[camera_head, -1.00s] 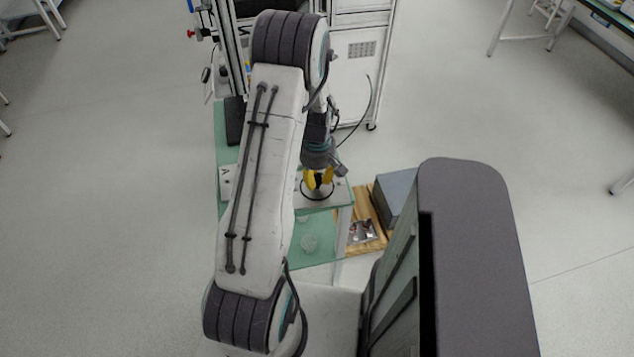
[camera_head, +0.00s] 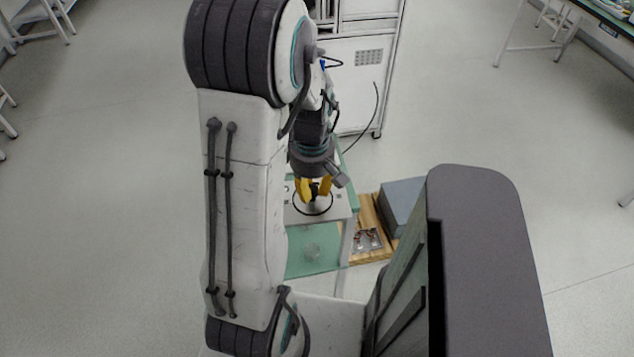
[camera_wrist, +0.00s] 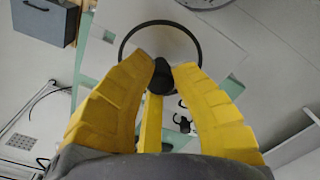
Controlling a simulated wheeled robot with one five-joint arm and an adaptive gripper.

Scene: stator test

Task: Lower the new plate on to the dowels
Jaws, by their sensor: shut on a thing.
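My gripper (camera_head: 314,188), with yellow fingers, is shut on a dark knob (camera_wrist: 163,75) at the middle of a black ring (camera_wrist: 127,47). The ring lies around the knob on a pale grey plate (camera_wrist: 222,58). In the head view the plate (camera_head: 338,209) shows beneath my gripper, its left part hidden by my arm. I cannot tell the gap between plate and table. I cannot make out the dowels.
A wooden board (camera_head: 372,213) with a small metal tray (camera_head: 367,240) and a grey box (camera_head: 403,205) is right of the table. A white cabinet (camera_head: 358,80) with a hanging cable stands behind.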

